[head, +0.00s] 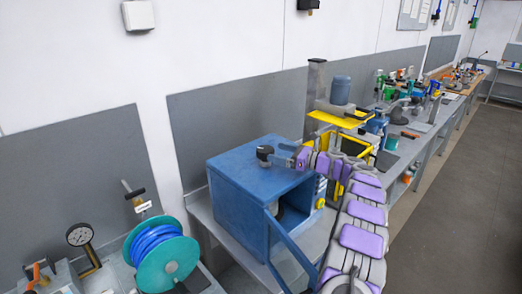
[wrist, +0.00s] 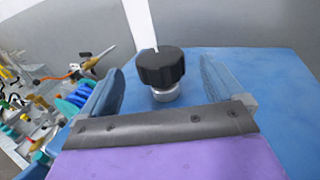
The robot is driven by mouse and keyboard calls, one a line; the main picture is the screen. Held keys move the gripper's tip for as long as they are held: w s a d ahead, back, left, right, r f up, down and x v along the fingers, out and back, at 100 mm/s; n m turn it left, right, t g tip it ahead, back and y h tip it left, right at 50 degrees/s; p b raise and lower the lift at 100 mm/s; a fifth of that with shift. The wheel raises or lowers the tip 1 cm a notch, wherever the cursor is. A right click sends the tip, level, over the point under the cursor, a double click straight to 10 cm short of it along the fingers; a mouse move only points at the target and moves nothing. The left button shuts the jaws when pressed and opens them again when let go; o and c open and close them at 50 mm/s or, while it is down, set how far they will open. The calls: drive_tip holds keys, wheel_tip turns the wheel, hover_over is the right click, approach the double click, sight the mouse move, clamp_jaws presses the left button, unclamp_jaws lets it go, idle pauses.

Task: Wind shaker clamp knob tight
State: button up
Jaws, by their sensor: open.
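The clamp knob (wrist: 162,68) is black with a fluted rim and sits on a silver collar. It stands on top of the blue shaker box (head: 240,180), and it also shows in the head view (head: 265,152). My gripper (wrist: 165,85) is open, with one blue-grey finger on each side of the knob. In the wrist view both fingers are apart from the knob, with a wider gap on the right. In the head view my gripper (head: 283,158) reaches in from the right, just beside the knob. The box front is open, with its door (head: 290,248) swung outward.
A teal reel with blue hose (head: 165,255) and a pressure gauge (head: 80,235) stand at the left. A yellow-framed machine (head: 335,118) stands just behind my arm. A cluttered bench (head: 420,128) runs back along the wall. The floor (head: 455,200) at the right is clear.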

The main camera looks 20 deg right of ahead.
sight(260, 147)
drive_tip(key=x, duration=0.8)
drive_tip(key=shift+c, duration=0.4)
drive_tip(key=shift+r, duration=0.1)
drive_tip(key=c, duration=0.9)
drive_tip(key=shift+a+b, duration=0.1)
drive_tip(key=shift+b, duration=0.2)
